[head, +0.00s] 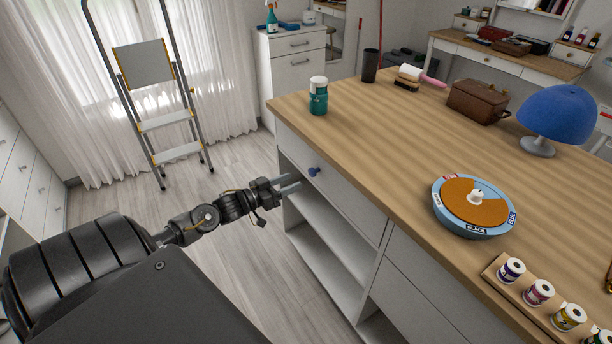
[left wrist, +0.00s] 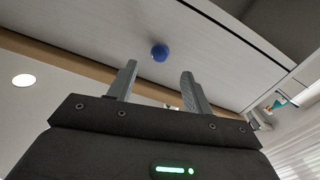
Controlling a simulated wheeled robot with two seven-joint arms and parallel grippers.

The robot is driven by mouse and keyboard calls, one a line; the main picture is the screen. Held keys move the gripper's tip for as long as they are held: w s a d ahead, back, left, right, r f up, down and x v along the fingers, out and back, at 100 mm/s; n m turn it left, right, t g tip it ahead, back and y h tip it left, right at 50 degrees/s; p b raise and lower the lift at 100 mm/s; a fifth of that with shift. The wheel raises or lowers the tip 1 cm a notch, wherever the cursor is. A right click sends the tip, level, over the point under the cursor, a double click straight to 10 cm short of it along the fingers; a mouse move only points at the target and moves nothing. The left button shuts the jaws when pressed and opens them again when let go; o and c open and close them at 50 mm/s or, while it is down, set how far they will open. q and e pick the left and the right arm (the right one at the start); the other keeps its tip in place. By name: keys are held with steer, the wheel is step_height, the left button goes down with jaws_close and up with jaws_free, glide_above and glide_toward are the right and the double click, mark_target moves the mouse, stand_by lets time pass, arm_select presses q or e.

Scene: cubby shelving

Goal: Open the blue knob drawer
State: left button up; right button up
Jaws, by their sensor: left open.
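The blue knob (head: 314,171) sits on the front of a white drawer (head: 335,190) just under the wooden tabletop. The drawer looks shut. My left gripper (head: 289,184) is in front of the cabinet, a little left of and below the knob in the head view. In the left wrist view the blue knob (left wrist: 160,53) lies beyond and between the tips of the open left fingers (left wrist: 157,75), not visibly touched. The gap between the fingers is empty. My right gripper is not in view.
Open shelves (head: 320,232) lie below the drawer. On the tabletop stand a green jar (head: 318,98), a round blue-rimmed dial (head: 474,232), a blue lamp (head: 558,113) and a brown case (head: 478,101). A stepladder (head: 150,90) stands by the window.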

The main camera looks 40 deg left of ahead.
mark_target(310, 174)
arm_select(q)
steer(key=x, duration=0.5)
steer(key=shift+w+d, duration=0.1)
steer(key=shift+w, duration=0.4)
steer(key=shift+w+d, duration=0.15)
steer(key=shift+w, duration=0.05)
steer(key=c, duration=0.4)
jaws_close()
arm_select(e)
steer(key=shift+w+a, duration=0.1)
